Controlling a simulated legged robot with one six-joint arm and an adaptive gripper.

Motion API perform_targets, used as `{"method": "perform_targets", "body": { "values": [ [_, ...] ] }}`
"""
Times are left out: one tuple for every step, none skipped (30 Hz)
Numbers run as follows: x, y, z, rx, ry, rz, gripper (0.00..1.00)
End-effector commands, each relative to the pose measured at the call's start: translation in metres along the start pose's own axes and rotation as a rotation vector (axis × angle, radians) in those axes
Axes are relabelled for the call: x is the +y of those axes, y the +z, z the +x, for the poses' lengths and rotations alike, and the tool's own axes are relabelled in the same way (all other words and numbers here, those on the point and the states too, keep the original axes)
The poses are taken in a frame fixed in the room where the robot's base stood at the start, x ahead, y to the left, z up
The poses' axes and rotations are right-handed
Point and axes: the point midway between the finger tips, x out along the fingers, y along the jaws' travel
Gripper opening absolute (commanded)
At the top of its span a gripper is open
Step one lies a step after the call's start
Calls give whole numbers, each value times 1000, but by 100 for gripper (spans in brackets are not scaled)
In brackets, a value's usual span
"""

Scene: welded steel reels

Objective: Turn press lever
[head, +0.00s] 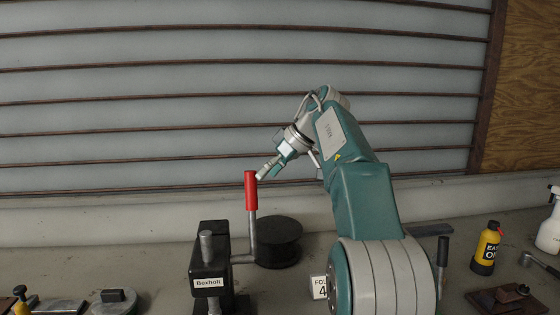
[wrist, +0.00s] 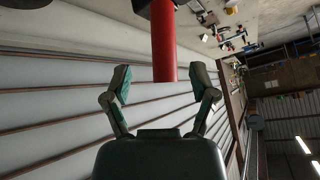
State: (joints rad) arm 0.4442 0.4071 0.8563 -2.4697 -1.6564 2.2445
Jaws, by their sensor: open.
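The press (head: 208,266) is a black block labelled Boxholt on the bench, left of centre in the head view. Its lever (head: 252,236) comes out to the right and bends upward into a red grip (head: 251,190) standing upright. In the head view my gripper (head: 262,173) is at the right side of the red grip, near its top. In the wrist view the red grip (wrist: 163,45) comes down from the top edge, and its end lies between and just beyond the two spread fingers of my gripper (wrist: 162,84). The gripper is open; I cannot tell whether it touches the grip.
A black reel (head: 278,243) stands behind the lever. A yellow oil bottle (head: 486,248) and a white spray bottle (head: 549,225) are at the right. Metal blocks (head: 114,300) lie at the front left. A slatted wall (head: 120,100) closes off the back. My arm hides part of the bench.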

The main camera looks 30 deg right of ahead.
Motion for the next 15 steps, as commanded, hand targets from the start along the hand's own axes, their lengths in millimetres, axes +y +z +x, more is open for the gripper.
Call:
{"method": "perform_targets", "body": {
  "values": [
    [2,0,-9,1,2,0,75],
    [2,0,-14,2,3,-1,75],
    [2,0,-21,1,3,0,75],
    [2,0,-25,0,2,1,75],
    [2,0,-28,0,1,1,75],
    [2,0,-32,0,2,1,75],
    [2,0,-35,0,1,0,75],
    [2,0,-38,0,1,0,75],
    [2,0,-41,0,1,1,75],
    [2,0,-43,0,0,1,75],
    [2,0,-45,-1,-1,1,75],
    [2,0,-47,0,0,1,75],
    [2,0,-48,0,0,1,75],
    [2,0,-49,0,0,1,75],
    [1,0,-49,-1,0,1,75]
  ]
}}
